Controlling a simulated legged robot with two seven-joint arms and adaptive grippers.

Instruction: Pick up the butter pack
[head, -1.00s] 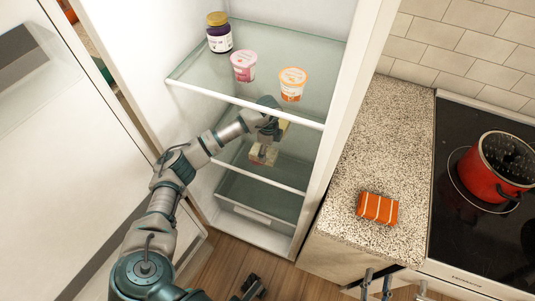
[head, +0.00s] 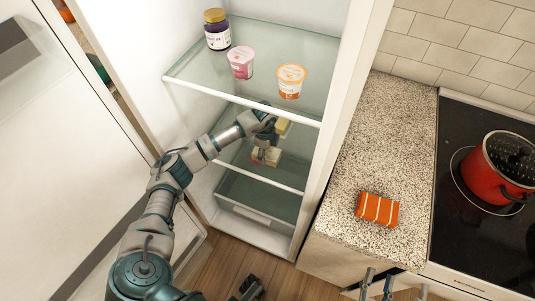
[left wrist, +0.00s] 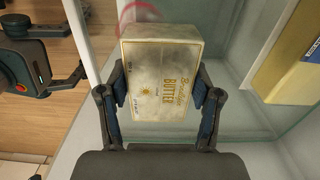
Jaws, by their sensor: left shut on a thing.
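The butter pack is a pale box with gold lettering (left wrist: 165,78), large in the left wrist view. It also shows in the head view (head: 272,159), partly hidden by the fingers, in the fridge space below the top shelf. My left gripper (head: 264,151) is shut on the pack, with one finger pressed against each side, as the left wrist view shows (left wrist: 163,100). I cannot tell whether the pack touches the shelf.
A yellow pack (head: 284,127) stands just beyond my left gripper. The glass top shelf (head: 285,35) above holds a dark jar (head: 217,32), a pink cup (head: 241,62) and an orange-lidded cup (head: 290,82). An orange pack (head: 377,209) lies on the counter; a red pot (head: 493,178) is on the stove.

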